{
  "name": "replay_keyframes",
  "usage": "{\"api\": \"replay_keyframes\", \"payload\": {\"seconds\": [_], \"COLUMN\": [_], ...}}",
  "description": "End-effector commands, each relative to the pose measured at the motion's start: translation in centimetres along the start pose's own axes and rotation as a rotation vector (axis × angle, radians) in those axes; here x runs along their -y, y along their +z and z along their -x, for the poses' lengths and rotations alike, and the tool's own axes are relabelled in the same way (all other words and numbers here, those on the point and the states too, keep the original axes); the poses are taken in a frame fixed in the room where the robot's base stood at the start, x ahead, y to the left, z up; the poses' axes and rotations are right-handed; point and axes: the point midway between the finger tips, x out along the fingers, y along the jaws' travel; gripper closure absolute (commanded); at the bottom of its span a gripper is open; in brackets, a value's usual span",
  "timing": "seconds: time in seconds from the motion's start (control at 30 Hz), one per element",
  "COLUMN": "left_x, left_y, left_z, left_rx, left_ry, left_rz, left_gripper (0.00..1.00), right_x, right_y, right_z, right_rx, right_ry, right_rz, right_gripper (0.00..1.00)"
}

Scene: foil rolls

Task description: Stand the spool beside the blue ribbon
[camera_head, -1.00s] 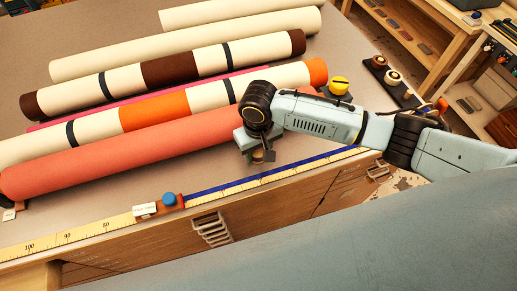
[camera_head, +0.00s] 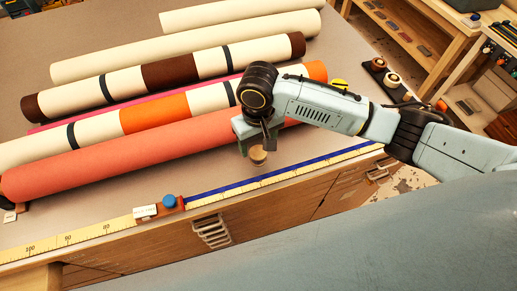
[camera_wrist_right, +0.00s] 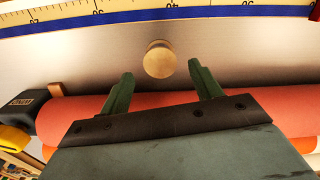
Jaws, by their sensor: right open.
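The spool (camera_head: 257,154) is small, pale wood, and appears to stand upright on the table just below my right gripper. The right wrist view shows its round end (camera_wrist_right: 159,60) beyond the fingertips, free of both. The blue ribbon (camera_head: 285,172) is a long flat strip beside the yellow measuring tape; it also shows in the right wrist view (camera_wrist_right: 150,16). The spool is beside the ribbon with a narrow strip of bare table between them. My right gripper (camera_head: 254,138) is open and empty; its two green fingers (camera_wrist_right: 161,80) are spread apart. My left gripper is out of view.
A coral roll (camera_head: 120,155) lies close behind the spool, with striped and cream rolls farther back. A red slider with a blue knob (camera_head: 169,201) sits on the measuring tape (camera_head: 70,238). A dark holder with spools (camera_head: 390,78) stands at the table's right end.

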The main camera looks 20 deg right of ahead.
Motion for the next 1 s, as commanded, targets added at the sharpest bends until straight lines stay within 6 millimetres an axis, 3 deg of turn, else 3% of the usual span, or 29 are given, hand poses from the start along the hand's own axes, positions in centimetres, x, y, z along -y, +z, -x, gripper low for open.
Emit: {"api": "replay_keyframes", "payload": {"seconds": [0.2, 0.4, 0.8, 1.0], "left_x": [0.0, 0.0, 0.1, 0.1], "left_y": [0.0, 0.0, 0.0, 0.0], "left_z": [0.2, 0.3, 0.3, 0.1], "left_rx": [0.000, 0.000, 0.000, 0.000], "left_ry": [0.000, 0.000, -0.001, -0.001], "left_rz": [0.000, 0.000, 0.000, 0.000], "left_gripper": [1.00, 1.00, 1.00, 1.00], "right_x": [0.0, 0.0, 0.1, 2.2], "right_y": [0.0, 0.0, 0.1, 1.4], "right_z": [4.5, 6.5, 6.7, 4.7], "right_rx": [-0.001, 0.000, 0.001, -0.033], "right_ry": [-0.001, -0.001, -0.003, -0.084], "right_rz": [0.001, 0.001, 0.002, 0.050], "right_gripper": [0.36, 0.36, 0.36, 0.36]}}
